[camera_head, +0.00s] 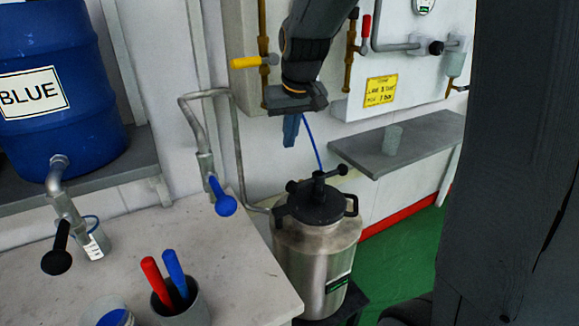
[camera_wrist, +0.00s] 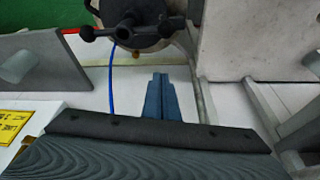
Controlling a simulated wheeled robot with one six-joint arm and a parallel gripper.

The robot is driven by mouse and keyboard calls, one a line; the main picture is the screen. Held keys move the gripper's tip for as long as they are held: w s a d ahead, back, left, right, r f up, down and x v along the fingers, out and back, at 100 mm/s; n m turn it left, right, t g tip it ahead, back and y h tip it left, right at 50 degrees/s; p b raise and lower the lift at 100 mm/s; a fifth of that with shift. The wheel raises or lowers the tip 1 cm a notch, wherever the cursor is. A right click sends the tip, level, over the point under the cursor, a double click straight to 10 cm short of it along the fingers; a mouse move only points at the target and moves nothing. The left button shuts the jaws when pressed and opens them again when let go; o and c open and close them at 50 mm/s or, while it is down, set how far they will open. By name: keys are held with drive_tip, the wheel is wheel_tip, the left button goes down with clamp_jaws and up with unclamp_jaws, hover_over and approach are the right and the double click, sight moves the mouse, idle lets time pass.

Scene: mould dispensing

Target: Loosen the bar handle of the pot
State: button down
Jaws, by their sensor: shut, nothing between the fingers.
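The pot (camera_head: 318,262) is a steel vessel with a black lid, low in the middle of the head view, right of the white table. Its black bar handle (camera_head: 316,180) with knobbed ends lies across the top of the lid. In the wrist view the bar handle (camera_wrist: 125,28) shows at the top, over the dark lid. My gripper (camera_head: 290,130) hangs above the pot and a little to its left, pointing down. In the wrist view its blue fingers (camera_wrist: 161,98) are together, empty and apart from the bar handle.
A blue hose (camera_head: 312,140) runs down to the lid. A bent metal pipe (camera_head: 235,135) stands left of the pot. A grey shelf (camera_head: 430,140) bears a clear cup (camera_head: 392,139). The white table (camera_head: 240,270) holds a cup with red and blue sticks (camera_head: 176,280).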

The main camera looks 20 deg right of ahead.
wheel_tip(320, 180, down, 10)
drive_tip(key=p, duration=0.2)
drive_tip(key=shift+s, duration=0.35)
